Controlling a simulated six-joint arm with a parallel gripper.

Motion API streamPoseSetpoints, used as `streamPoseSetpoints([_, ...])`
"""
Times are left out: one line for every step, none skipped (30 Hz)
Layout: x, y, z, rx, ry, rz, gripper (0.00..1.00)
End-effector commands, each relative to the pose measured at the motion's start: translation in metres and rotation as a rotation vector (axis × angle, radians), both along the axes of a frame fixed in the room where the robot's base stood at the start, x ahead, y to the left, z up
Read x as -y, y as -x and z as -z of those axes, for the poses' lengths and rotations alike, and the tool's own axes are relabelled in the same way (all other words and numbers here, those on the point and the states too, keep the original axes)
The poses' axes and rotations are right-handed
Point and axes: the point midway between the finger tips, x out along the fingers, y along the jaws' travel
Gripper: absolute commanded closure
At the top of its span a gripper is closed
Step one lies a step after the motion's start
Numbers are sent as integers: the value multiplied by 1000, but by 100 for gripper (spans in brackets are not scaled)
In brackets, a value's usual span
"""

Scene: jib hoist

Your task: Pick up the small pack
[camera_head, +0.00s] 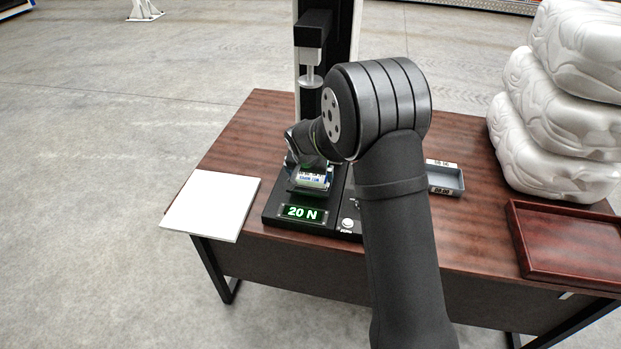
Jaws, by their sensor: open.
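The small pack (314,181), with a white and blue printed label, sits on the base of a black press-like tester (281,211). My gripper (305,163) is open and reaches down right at the pack from above and behind. My arm hides much of the gripper, so its fingertips and any contact with the pack cannot be made out.
The tester's plunger (311,80) hangs above and behind my gripper. Its green display (299,212) reads 20 N. A white board (211,204) lies left, a grey tray (446,181) right, a reddish tray (570,243) far right, below stacked white packages (555,150).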

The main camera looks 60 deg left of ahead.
Motion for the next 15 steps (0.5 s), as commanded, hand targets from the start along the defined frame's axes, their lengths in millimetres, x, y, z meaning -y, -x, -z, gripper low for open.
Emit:
streamPoseSetpoints([-1, -1, 1, 1, -1, 0, 0])
streamPoseSetpoints([-1, -1, 1, 1, -1, 0, 0])
streamPoseSetpoints([-1, -1, 1, 0, -1, 0, 0])
streamPoseSetpoints([-1, -1, 1, 1, -1, 0, 0])
streamPoseSetpoints([-1, -1, 1, 1, -1, 0, 0])
streamPoseSetpoints([-1, -1, 1, 1, -1, 0, 0])
streamPoseSetpoints([-1, -1, 1, 1, -1, 0, 6])
streamPoseSetpoints([-1, -1, 1, 1, -1, 0, 12])
streamPoseSetpoints([-1, -1, 1, 1, -1, 0, 20])
streamPoseSetpoints([-1, -1, 1, 1, -1, 0, 26])
streamPoseSetpoints([-1, -1, 1, 1, -1, 0, 28])
streamPoseSetpoints([-1, -1, 1, 1, -1, 0, 32])
streamPoseSetpoints([-1, -1, 1, 1, -1, 0, 32])
streamPoseSetpoints([-1, -1, 1, 1, -1, 0, 32])
streamPoseSetpoints([-1, -1, 1, 1, -1, 0, 32])
